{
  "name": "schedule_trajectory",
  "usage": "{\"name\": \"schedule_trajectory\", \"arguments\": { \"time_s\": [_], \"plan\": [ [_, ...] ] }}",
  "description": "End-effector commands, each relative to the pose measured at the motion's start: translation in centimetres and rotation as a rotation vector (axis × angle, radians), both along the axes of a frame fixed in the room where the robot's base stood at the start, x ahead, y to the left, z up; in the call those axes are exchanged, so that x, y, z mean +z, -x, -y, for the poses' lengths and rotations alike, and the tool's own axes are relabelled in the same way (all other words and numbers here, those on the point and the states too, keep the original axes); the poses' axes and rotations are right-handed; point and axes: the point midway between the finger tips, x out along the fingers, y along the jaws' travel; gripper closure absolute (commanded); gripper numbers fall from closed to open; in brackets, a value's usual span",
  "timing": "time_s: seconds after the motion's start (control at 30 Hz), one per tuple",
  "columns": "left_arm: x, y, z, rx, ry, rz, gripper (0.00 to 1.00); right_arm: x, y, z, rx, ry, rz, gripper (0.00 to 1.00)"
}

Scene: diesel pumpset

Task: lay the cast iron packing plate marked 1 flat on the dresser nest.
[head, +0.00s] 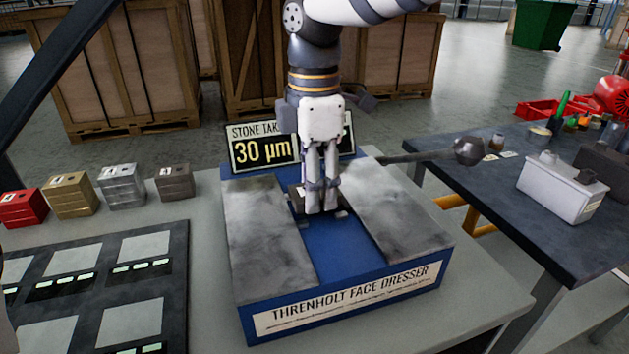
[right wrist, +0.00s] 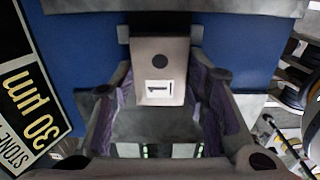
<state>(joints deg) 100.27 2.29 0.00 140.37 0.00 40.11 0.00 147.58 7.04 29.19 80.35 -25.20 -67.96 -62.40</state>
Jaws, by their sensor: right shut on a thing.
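The packing plate marked 1 (right wrist: 160,65) is a grey-brown plate with a dark round hole and a white label. It sits between the fingers of my right gripper (right wrist: 162,100), which is shut on it. In the head view, my right gripper (head: 322,208) points down into the blue channel of the face dresser (head: 335,250), between its two grey stone slabs. The fingers hide most of the plate there. I cannot tell whether the plate touches the dresser or hangs just above it. The nest is not clearly distinguishable. My left gripper is not in view.
A display (head: 262,152) reading 30 µm stands behind the dresser. A lever with a ball knob (head: 468,150) sticks out right. Several coloured blocks (head: 120,185) and a dark tray (head: 183,250) lie left. A second table (head: 500,205) stands right. Bench is bare at front right.

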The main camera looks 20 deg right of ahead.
Motion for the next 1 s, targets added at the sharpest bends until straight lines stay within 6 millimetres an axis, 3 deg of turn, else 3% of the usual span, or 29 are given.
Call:
{"name": "schedule_trajectory", "arguments": {
  "time_s": [0.57, 0.6, 0.67, 1.0],
  "plan": [
    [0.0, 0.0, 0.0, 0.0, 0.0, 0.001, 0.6, -1.0, 0.0, 0.0, 0.0, -0.001, 0.002, 1.0],
    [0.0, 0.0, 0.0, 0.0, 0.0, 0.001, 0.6, -1.0, 0.0, 0.0, 0.0, -0.001, 0.003, 0.5],
    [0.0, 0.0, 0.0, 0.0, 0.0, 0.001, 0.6, -1.0, 0.0, 0.0, 0.0, -0.001, 0.002, 0.36],
    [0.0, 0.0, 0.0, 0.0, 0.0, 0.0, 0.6, -0.8, 0.0, 0.0, 0.0, 0.0, 0.0, 0.35]
  ]
}}
